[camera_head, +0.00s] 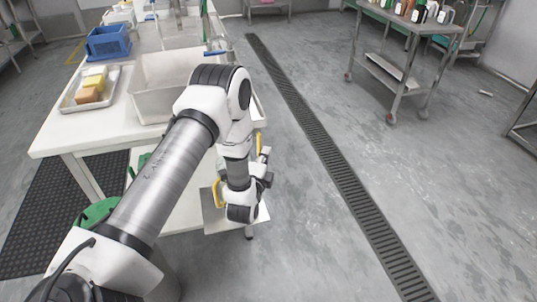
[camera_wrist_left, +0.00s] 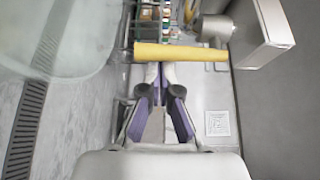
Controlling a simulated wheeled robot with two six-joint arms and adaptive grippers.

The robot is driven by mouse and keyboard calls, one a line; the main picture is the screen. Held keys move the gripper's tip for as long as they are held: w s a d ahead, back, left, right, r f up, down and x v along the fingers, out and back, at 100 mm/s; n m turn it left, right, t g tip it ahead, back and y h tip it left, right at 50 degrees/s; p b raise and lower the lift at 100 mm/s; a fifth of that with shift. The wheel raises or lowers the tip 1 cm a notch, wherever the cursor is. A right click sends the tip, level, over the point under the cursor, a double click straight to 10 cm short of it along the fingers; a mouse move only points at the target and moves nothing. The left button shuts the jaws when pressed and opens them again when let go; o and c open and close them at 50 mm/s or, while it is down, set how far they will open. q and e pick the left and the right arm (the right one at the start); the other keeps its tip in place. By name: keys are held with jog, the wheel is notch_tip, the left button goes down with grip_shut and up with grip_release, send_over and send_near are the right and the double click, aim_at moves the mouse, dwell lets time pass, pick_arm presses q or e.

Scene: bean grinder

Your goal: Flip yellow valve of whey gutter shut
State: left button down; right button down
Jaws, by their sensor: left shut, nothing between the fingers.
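The yellow valve handle (camera_wrist_left: 180,52) lies crosswise in the left wrist view, near a grey metal pipe end (camera_wrist_left: 214,27) at its right. A narrow yellow piece (camera_head: 259,141), probably this handle, shows beside the table in the head view. My left gripper (camera_head: 264,165) is low by the table's right side, partly hidden by my own wrist. In the wrist view its purple-padded fingers (camera_wrist_left: 160,72) are shut at the tips and empty. The tips are just under the handle in the picture; I cannot tell whether they touch. My right gripper is out of view.
A white table (camera_head: 50,140) holds a tray of blocks (camera_head: 68,104), a large pale basin (camera_head: 145,95) and a blue crate (camera_head: 108,42). Another yellow piece (camera_head: 217,191) is by my wrist. A floor grating (camera_head: 340,175) runs right of it, with clear floor around. A metal trolley (camera_head: 395,85) stands beyond.

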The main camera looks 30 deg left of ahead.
pick_arm(q)
jog(key=shift+s+a+m+p, duration=0.15)
jog(key=shift+m+p, duration=0.15)
jog(key=shift+p, duration=0.4)
jog(key=s+a+m+g+p, duration=0.1)
jog(key=m+p, duration=0.1)
jog(key=p, duration=0.3)
jog(key=s+r+m+g+p, duration=0.1)
jog(key=m+g+p, duration=0.1)
jog(key=p, duration=0.3)
jog(key=s+a+m+g+p, duration=0.1)
jog(key=m+g+p, duration=0.1)
jog(key=p, duration=0.3)
jog(key=shift+s+a+r+y, duration=0.15)
jog(key=shift+a+r+y, duration=0.15)
jog(key=shift+a+r, duration=0.05)
jog(key=r+p, duration=0.1)
jog(key=p, duration=0.1)
jog(key=s+a+r+m+p, duration=0.1)
jog(key=p, duration=0.2)
jog(key=shift+a+r+g, duration=0.1)
jog(key=shift+r+g, duration=0.15)
jog(key=shift+g, duration=0.05)
jog(key=shift+w+a+r+p, duration=0.1)
jog(key=shift+r+p, duration=0.05)
jog(key=shift+p, duration=0.2)
